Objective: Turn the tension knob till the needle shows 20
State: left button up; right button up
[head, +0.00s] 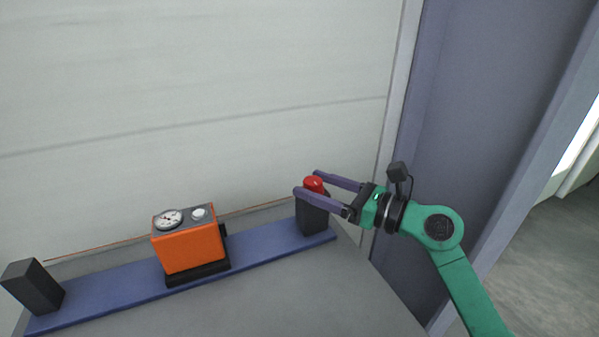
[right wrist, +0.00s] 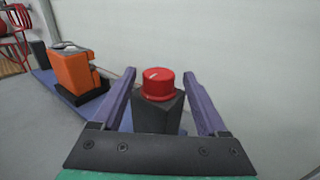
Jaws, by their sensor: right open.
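The red tension knob (head: 314,184) sits on top of a black block at the right end of the blue rail. It shows larger in the right wrist view (right wrist: 158,85), with a pale mark on its top. My right gripper (head: 306,182) is open, with its purple fingers on either side of the knob; in the right wrist view (right wrist: 162,78) there are gaps between fingers and knob. The round white gauge (head: 168,219) is on top of the orange box (head: 191,247); its needle is too small to read. My left gripper is not in view.
The blue rail (head: 262,243) runs along the grey table (head: 300,290) near the pale wall. A black block (head: 33,286) stands at its left end. A light round part (head: 199,212) is beside the gauge. The table front is clear.

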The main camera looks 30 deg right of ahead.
aim_at(307, 179)
jog(key=x, duration=0.3)
jog(key=shift+a+r+p, duration=0.1)
jog(key=shift+r+p, duration=0.1)
jog(key=shift+p, duration=0.1)
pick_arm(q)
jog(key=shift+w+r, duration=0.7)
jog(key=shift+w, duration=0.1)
pick_arm(e)
jog(key=shift+w+a+f, duration=0.2)
jog(key=shift+w, duration=0.2)
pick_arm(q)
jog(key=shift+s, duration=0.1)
pick_arm(e)
jog(key=shift+c, duration=0.3)
